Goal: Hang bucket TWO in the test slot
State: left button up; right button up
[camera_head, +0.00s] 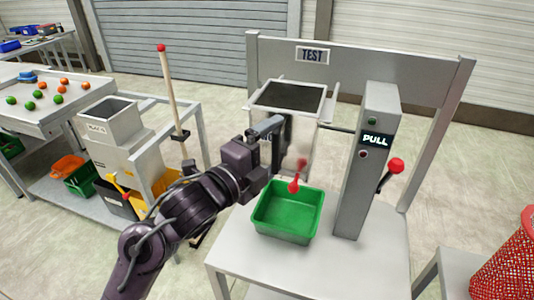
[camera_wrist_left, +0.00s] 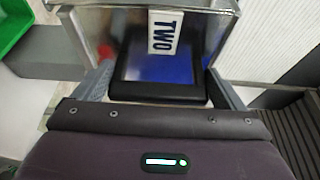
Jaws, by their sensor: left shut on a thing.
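Bucket TWO (camera_head: 303,140) is a grey metal box with a dark open top, upright at the test stand. Its white TWO label (camera_wrist_left: 163,31) shows close up in the left wrist view. My left gripper (camera_head: 274,130) is shut on the bucket's near left side, on a dark block (camera_wrist_left: 160,88) below the label. The TEST sign (camera_head: 312,55) is on the stand's crossbar behind the bucket. Pale rails flank the bucket top in the test slot; I cannot tell whether the bucket rests on them. My right gripper is not in view.
A green bin (camera_head: 270,233) stands on the table below the bucket, with a red-ended part above it. A grey PULL post (camera_head: 366,175) with a red-knobbed lever (camera_head: 395,165) stands close on the right. A cart with a grey hopper (camera_head: 112,125) and a red-topped pole is at left.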

pick_arm(q)
jog(key=shift+w+d+r, duration=0.1)
jog(key=shift+w+d, duration=0.4)
jog(key=shift+w, duration=0.95)
jog(key=shift+w+d+r, duration=0.1)
jog(key=shift+w+d, duration=0.35)
jog(key=shift+w, duration=1)
jog(key=shift+w+d, duration=0.5)
jog(key=shift+w, duration=1.2)
jog(key=shift+f+b, duration=1.05)
jog(key=shift+b, duration=0.05)
